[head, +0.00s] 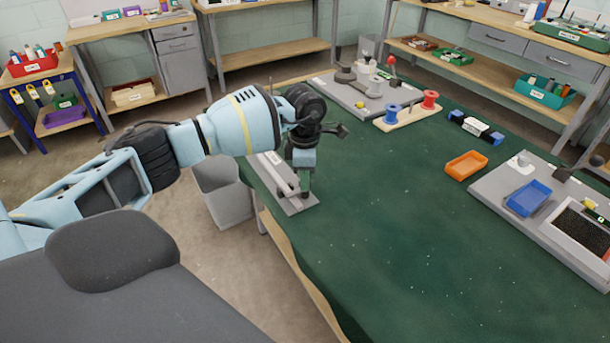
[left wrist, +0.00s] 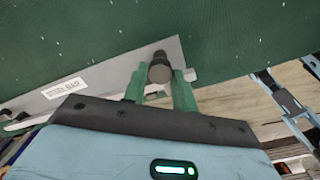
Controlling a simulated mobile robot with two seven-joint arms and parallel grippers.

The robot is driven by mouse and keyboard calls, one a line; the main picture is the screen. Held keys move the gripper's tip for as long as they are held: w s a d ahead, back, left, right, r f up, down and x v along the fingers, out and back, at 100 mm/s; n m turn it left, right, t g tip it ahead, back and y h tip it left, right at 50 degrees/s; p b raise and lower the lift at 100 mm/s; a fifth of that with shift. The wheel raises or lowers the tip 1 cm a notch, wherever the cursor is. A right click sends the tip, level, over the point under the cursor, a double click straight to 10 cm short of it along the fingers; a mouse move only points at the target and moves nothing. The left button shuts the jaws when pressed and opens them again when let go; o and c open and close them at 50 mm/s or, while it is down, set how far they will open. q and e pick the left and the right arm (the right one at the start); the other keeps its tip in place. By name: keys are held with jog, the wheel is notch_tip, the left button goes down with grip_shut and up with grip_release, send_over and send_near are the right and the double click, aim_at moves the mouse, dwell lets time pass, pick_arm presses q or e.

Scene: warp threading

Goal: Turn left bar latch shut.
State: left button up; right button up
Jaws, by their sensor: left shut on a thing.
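A grey plate (head: 298,207) lies at the left edge of the green-covered table, with a pale bar (head: 274,166) along it. A dark round latch knob (left wrist: 160,68) stands near the plate's end. My left gripper (head: 304,188) points down over the plate. In the left wrist view its green fingers (left wrist: 159,88) are on both sides of the knob, shut on it. The gripper hides the knob in the head view. My right gripper is not seen.
A grey bin (head: 222,196) stands on the floor beside the table's left edge. The middle of the green table (head: 400,240) is clear.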

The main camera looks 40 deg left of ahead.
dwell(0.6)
pick_arm(q)
jog(key=o, duration=1)
jog(key=shift+c, duration=0.2)
jog(key=shift+r, duration=0.1)
jog(key=shift+r, duration=3.8)
